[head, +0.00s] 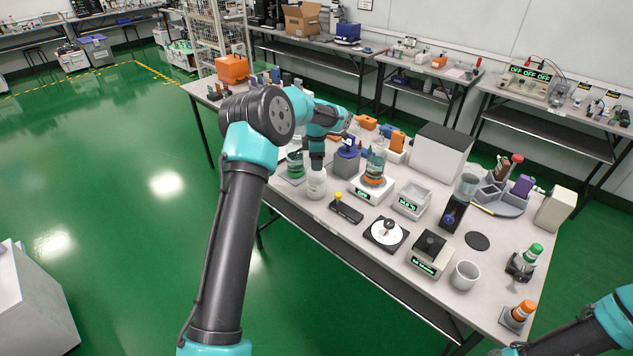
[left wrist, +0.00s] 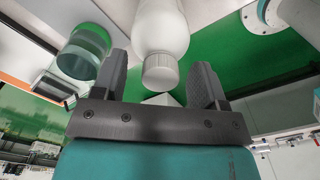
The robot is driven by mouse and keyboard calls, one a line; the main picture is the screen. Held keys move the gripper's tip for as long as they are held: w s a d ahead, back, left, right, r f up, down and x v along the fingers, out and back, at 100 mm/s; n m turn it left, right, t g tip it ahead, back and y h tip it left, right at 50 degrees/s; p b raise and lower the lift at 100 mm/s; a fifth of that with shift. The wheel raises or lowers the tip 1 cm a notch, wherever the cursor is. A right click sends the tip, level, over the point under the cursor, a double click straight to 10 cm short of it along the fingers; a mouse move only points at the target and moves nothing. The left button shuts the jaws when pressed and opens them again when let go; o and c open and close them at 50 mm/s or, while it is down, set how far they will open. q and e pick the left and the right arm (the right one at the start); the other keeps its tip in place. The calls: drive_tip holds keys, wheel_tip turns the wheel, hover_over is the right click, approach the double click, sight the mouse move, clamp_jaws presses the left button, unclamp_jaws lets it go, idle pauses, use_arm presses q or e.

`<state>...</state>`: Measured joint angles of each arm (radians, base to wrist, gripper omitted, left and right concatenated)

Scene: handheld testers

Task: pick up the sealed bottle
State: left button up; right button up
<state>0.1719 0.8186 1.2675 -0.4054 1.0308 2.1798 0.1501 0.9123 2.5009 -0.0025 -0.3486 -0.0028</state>
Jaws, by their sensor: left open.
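A white bottle (head: 316,186) with a white ribbed cap stands on the near left part of the table. In the left wrist view the capped bottle (left wrist: 160,28) shows with its cap between the two fingers, with gaps on both sides. My left gripper (head: 317,162) is right above the bottle, pointing down; in the left wrist view my left gripper (left wrist: 158,82) is open and holds nothing. The arm hides part of the bottle's top in the head view. My right arm shows only at the lower right corner, and its gripper is out of the picture.
A beaker of green liquid (head: 295,163) stands close left of the bottle. A beaker on a hot plate (head: 374,190) and a small dark tester (head: 346,209) are to its right.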

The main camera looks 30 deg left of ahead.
use_arm(q)
drive_tip(key=shift+f, duration=0.5)
clamp_jaws()
idle(0.5)
